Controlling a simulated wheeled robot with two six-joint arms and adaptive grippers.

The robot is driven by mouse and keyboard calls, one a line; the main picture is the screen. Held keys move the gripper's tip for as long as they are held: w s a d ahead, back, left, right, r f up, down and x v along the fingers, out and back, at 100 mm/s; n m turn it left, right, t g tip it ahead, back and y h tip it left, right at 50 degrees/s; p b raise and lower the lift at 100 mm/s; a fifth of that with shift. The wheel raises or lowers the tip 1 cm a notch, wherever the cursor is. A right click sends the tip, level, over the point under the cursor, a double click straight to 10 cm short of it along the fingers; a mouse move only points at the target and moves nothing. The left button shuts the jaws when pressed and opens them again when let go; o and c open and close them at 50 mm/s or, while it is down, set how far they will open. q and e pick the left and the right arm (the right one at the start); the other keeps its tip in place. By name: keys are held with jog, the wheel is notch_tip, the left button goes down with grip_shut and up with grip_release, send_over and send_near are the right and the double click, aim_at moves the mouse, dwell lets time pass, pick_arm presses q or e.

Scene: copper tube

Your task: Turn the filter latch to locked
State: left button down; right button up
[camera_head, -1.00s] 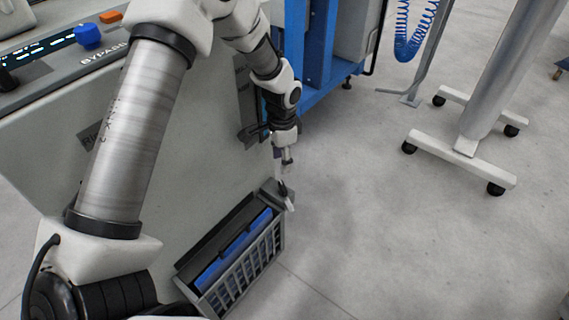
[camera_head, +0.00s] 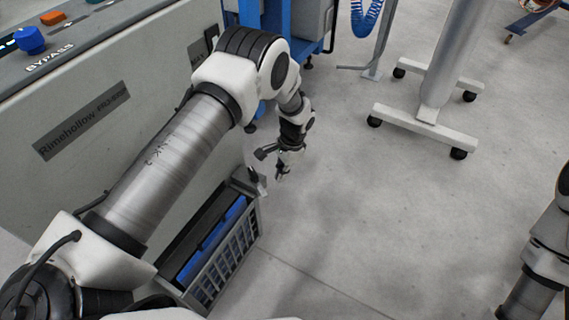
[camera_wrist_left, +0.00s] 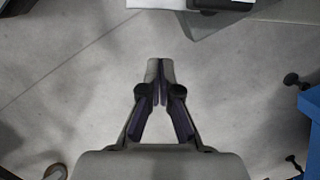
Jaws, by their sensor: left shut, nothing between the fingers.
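The filter drawer (camera_head: 238,250), a grey slotted box with blue inside, stands out from the lower front of the machine. A small pale piece (camera_head: 257,183) at its far right corner looks like the latch; it is too small to tell which way it is turned. My left gripper (camera_head: 281,176) is just right of that corner, pointing down, apart from it and empty. In the left wrist view its fingers (camera_wrist_left: 160,68) are shut with only floor beyond them. A white and dark part (camera_wrist_left: 215,5) is cut off at that view's top edge. My right gripper is out of view.
The machine's front panel (camera_head: 75,125) rises along the left, with a blue knob (camera_head: 30,40) on top. A blue frame (camera_head: 275,20) stands behind my left arm. A wheeled stand (camera_head: 425,128) is at the back right. The floor between is clear.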

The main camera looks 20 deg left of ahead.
aim_at(257, 182)
pick_arm(q)
jog(key=s, duration=0.1)
jog(key=s+a, duration=0.2)
jog(key=shift+s+a+f, duration=0.2)
jog(key=shift+f, duration=0.1)
jog(key=shift+s+m, duration=0.2)
jog(key=shift+m, duration=0.2)
